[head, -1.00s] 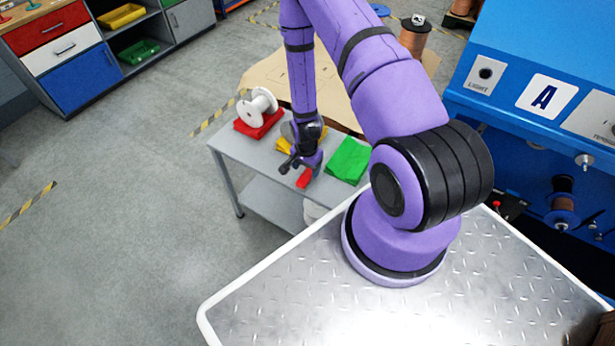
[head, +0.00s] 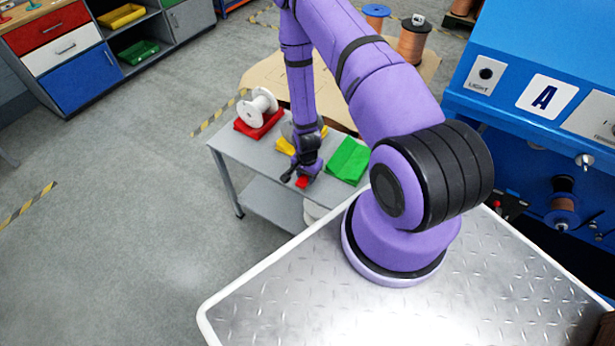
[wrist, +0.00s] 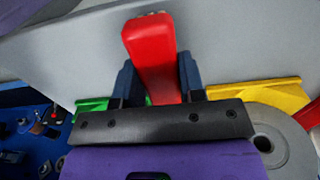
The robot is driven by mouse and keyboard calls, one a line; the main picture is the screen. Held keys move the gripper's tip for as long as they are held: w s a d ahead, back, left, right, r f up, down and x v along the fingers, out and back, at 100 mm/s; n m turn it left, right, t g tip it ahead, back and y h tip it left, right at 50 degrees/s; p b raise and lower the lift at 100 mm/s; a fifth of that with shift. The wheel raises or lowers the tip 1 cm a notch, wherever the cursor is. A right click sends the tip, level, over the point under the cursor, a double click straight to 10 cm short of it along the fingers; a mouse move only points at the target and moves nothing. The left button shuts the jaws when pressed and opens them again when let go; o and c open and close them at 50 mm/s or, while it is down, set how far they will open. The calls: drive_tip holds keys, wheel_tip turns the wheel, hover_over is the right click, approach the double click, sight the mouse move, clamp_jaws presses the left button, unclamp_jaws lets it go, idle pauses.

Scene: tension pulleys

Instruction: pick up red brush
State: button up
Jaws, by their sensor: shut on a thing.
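The red brush (head: 302,182) is at the front edge of the small grey table (head: 258,160), partly hidden by my gripper (head: 297,177). In the wrist view the red brush (wrist: 152,55) shows as a red block between the two dark fingers of my gripper (wrist: 157,82). The fingers are shut on it, one on each side. I cannot tell whether the brush touches the table.
A white spool (head: 259,103) stands on a red cloth (head: 257,125) at the table's left. A blue machine (head: 545,50) stands at the right. Open floor lies at the left.

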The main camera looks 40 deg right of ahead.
drive_tip(key=shift+r, duration=0.15)
drive_tip(key=shift+r, duration=0.55)
wheel_tip(320, 180, up, 2)
drive_tip(key=shift+w, duration=0.1)
drive_tip(key=s+a, duration=0.2)
drive_tip(key=s, duration=0.5)
drive_tip(key=s+a+r, duration=0.1)
drive_tip(key=s+a, duration=0.1)
drive_tip(key=s, duration=0.6)
drive_tip(key=shift+s+a+r, duration=0.2)
drive_tip(key=shift+s+r, duration=0.1)
